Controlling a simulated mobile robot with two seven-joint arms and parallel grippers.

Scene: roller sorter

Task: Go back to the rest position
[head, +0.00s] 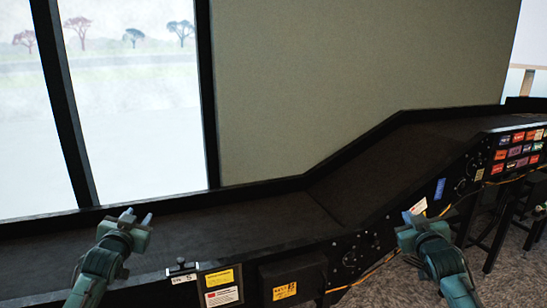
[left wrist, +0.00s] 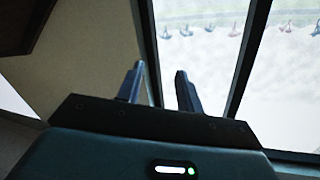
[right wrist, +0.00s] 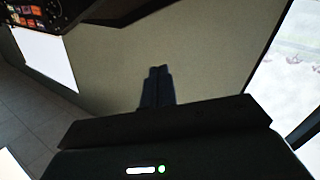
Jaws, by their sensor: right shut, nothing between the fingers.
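My left gripper (head: 138,217) is over the near-left stretch of the dark conveyor (head: 230,225) in the head view. In the left wrist view its two fingers (left wrist: 158,88) stand apart with nothing between them, so it is open and empty. My right gripper (head: 413,217) is in front of the conveyor's side panel, at the right in the head view. In the right wrist view its fingers (right wrist: 157,87) are together, shut with nothing held.
The conveyor belt is bare, rising through a sloped section (head: 375,165) to a higher stretch at right. Its side carries labels, a dark box (head: 293,280) and coloured buttons (head: 518,150). A window (head: 130,110) and a plain wall (head: 350,75) stand behind.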

